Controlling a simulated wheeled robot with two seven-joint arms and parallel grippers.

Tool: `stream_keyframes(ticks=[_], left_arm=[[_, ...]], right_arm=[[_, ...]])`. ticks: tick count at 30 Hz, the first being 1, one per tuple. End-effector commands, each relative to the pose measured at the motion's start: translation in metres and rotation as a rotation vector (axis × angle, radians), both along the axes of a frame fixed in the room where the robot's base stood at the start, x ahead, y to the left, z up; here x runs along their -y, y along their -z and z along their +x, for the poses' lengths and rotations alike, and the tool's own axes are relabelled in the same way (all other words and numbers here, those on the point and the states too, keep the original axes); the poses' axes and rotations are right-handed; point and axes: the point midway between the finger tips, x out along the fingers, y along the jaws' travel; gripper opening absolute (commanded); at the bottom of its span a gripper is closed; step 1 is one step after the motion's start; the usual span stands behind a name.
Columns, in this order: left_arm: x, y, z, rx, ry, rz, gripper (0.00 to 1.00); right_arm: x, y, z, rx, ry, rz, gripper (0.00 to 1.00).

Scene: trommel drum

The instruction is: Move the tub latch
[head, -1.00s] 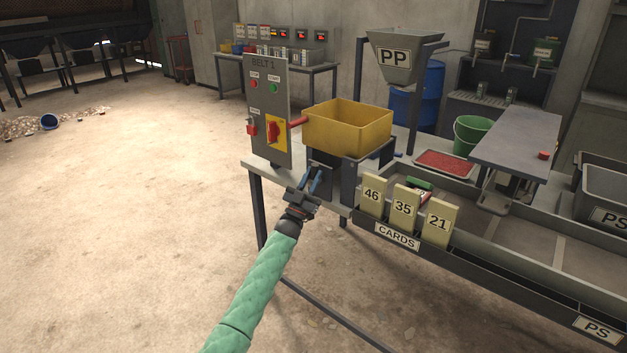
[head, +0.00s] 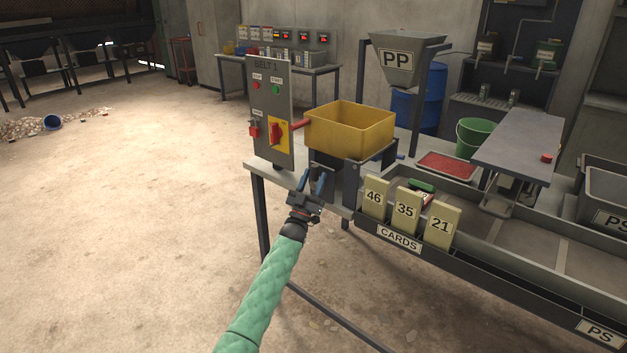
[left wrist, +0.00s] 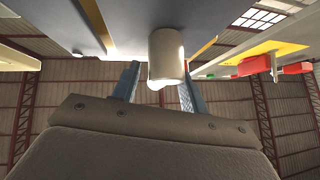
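The yellow tub (head: 350,130) sits on a dark stand at the table's left end. A short pale grey cylindrical knob (left wrist: 166,55), which looks like the tub latch, shows in the left wrist view between my two blue fingers. In the head view this spot is on the dark plate below the tub, and the knob is small and dim there. My left gripper (head: 312,183) is open, its fingers on either side of the knob. The left finger shows a small gap to it; whether the other touches, I cannot tell. My right gripper is not in view.
The BELT 1 panel (head: 271,105) with a red switch stands just left of the tub. A red handle (head: 302,122) sticks out between them. Number cards (head: 407,209) stand on the table edge to the right. Open floor lies left of the table.

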Motion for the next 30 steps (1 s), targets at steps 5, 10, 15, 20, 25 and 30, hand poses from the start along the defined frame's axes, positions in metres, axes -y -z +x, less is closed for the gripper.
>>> stream_keyframes(ticks=[5,10,15,20,25,30], left_arm=[[0.0,-0.001,0.0,0.002,0.0,0.0,0.43],[-0.002,0.003,-0.003,0.002,-0.001,0.002,0.43],[-0.008,0.02,-0.017,0.001,-0.001,0.002,0.43],[-0.015,0.037,-0.033,0.001,-0.001,0.0,0.43],[-0.02,0.05,-0.045,0.002,0.0,0.001,0.43],[-0.022,0.054,-0.05,0.002,0.0,0.001,0.43]], right_arm=[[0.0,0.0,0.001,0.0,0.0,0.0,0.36],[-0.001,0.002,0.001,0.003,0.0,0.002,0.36],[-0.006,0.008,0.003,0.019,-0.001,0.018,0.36],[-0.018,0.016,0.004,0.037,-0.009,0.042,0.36],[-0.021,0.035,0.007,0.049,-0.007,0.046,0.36],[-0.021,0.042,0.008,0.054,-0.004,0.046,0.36]])
